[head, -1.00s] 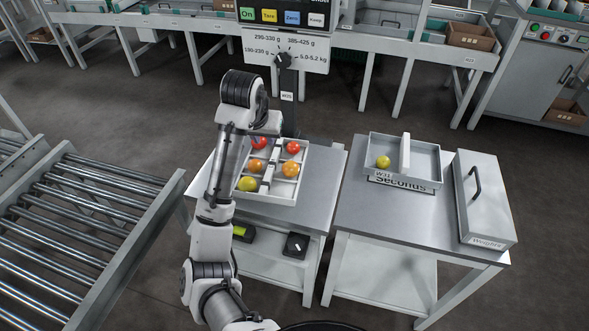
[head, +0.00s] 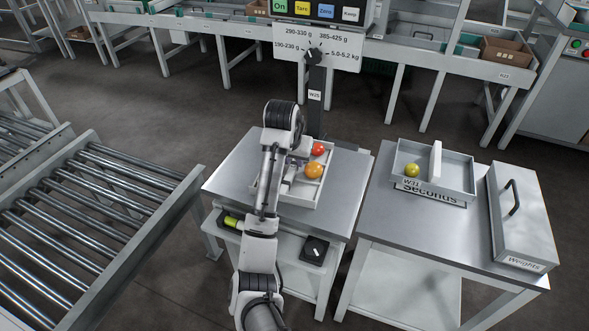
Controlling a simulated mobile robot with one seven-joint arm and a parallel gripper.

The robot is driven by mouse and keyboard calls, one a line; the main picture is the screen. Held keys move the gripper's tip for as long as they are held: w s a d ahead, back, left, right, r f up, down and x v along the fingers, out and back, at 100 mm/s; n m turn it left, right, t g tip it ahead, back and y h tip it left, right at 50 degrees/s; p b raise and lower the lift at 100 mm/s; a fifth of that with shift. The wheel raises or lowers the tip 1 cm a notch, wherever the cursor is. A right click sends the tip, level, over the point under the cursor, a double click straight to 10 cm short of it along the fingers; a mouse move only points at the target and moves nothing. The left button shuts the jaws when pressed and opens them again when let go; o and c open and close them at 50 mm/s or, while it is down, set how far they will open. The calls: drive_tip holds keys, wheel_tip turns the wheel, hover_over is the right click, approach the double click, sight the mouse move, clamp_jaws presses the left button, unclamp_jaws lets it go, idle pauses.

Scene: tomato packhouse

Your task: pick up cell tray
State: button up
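The white cell tray (head: 308,190) lies on the grey top of the weighing table, below the scale post. A red tomato (head: 318,149) and an orange tomato (head: 313,170) show in its right-hand cells. My arm crosses in front of the tray and hides its left side and whatever lies there. My gripper (head: 301,161) is over the upper middle of the tray, mostly hidden by my wrist. I cannot see its fingertips, whether they touch the tray, or whether they are open.
The scale post (head: 315,105) stands just behind the tray. To the right, a second table holds a Seconds tray (head: 462,190) with a yellow-green tomato (head: 412,170) and a Weights box (head: 522,225). A roller conveyor (head: 90,225) is at left. Dark floor separates the tables.

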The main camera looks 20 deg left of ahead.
drive_tip(key=shift+x, duration=0.9)
drive_tip(key=shift+c, duration=0.3)
clamp_jaws()
drive_tip(key=shift+r, duration=0.15)
